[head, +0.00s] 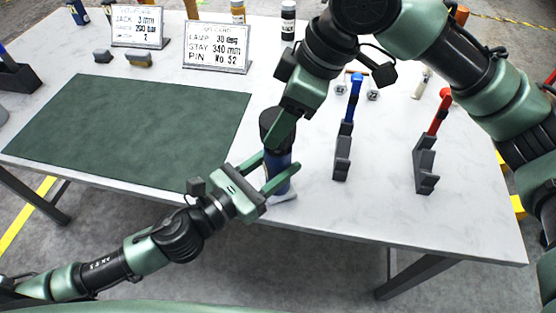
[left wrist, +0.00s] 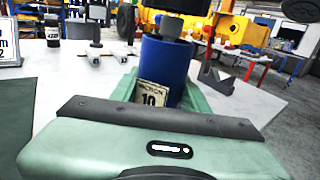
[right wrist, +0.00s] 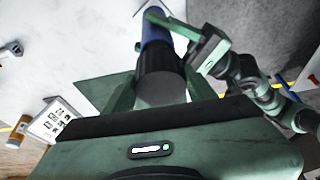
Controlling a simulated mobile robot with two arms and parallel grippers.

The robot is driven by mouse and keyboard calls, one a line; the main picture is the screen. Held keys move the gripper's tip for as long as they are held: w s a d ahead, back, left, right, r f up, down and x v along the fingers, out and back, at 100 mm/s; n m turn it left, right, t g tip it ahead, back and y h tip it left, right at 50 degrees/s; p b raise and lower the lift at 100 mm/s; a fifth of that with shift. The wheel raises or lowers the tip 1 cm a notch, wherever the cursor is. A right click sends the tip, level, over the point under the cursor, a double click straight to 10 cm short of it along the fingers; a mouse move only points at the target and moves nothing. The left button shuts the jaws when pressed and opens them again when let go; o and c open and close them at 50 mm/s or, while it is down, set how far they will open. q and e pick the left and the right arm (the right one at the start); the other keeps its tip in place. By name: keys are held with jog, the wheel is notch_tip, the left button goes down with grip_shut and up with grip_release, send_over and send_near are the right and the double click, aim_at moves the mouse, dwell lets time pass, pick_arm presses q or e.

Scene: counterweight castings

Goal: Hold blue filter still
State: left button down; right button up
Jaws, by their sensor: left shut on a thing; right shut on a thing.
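The blue filter (head: 279,178) stands upright near the front edge of the pale table, with a black cap (head: 273,117) on top. My left gripper (head: 280,168) is shut on its blue body from the front left. In the left wrist view the blue filter (left wrist: 168,62) sits between the green fingers, with a "MICRON 10" label facing that camera. My right gripper (head: 277,130) reaches down from above and is shut on the black cap. In the right wrist view the black cap (right wrist: 160,75) lies between the fingers, partly hiding the blue body.
A dark green mat (head: 130,130) covers the table's left part. Right of the filter stand a blue-handled tool (head: 354,95) and a red-handled tool (head: 439,112) in dark holders. Two signs (head: 217,47) and small bottles stand at the back. Bare table lies at the right.

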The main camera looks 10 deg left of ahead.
aim_at(278, 169)
jog(key=shift+f, duration=0.4)
dwell(0.5)
jog(key=shift+f, duration=0.8)
jog(key=shift+f, duration=0.6)
